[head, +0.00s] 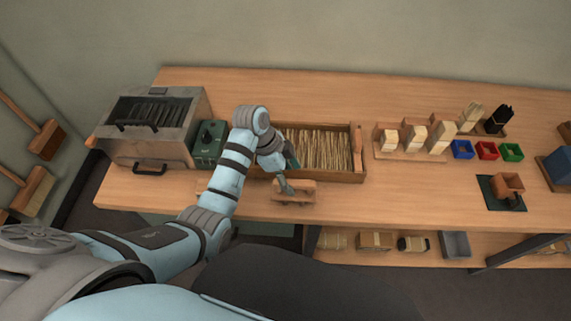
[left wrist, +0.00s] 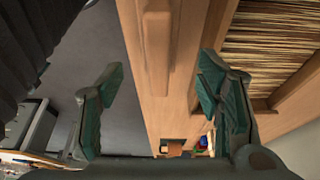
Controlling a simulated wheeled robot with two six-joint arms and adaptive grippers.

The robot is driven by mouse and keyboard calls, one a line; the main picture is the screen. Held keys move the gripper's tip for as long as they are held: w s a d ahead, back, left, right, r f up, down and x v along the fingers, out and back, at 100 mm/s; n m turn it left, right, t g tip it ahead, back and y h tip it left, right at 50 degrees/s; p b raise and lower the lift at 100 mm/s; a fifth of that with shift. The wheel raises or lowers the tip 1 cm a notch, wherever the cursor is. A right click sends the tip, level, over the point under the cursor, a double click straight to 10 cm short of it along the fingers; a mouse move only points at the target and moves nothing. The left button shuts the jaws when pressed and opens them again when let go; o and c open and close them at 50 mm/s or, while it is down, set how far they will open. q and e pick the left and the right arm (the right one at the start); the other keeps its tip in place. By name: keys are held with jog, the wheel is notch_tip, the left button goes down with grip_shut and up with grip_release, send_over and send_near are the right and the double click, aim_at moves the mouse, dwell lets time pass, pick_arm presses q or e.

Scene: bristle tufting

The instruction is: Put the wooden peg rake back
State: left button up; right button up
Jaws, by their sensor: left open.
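A wooden piece (head: 306,188), which looks like the peg rake, lies at the table's front edge, before the tray of bristles. It also shows in the left wrist view as a narrow bar on a wider block (left wrist: 157,50). My left gripper (head: 287,187) is open, low over this piece and partly hiding it. In the left wrist view its two green-padded fingers (left wrist: 155,105) stand well apart, with the bar ahead between them. I see nothing held. Pegs cannot be made out. My right gripper is not in view.
The bristle tray (head: 360,160) stands just behind. A metal box with handles (head: 150,145) and a green unit (head: 207,145) are to the left. Brush blocks (head: 415,137), small coloured bins (head: 487,150) and an orange-brown holder (head: 507,184) are to the right. Front table between is clear.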

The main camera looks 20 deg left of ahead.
pick_arm(q)
jog(key=v, duration=0.5)
jog(key=shift+r, duration=0.15)
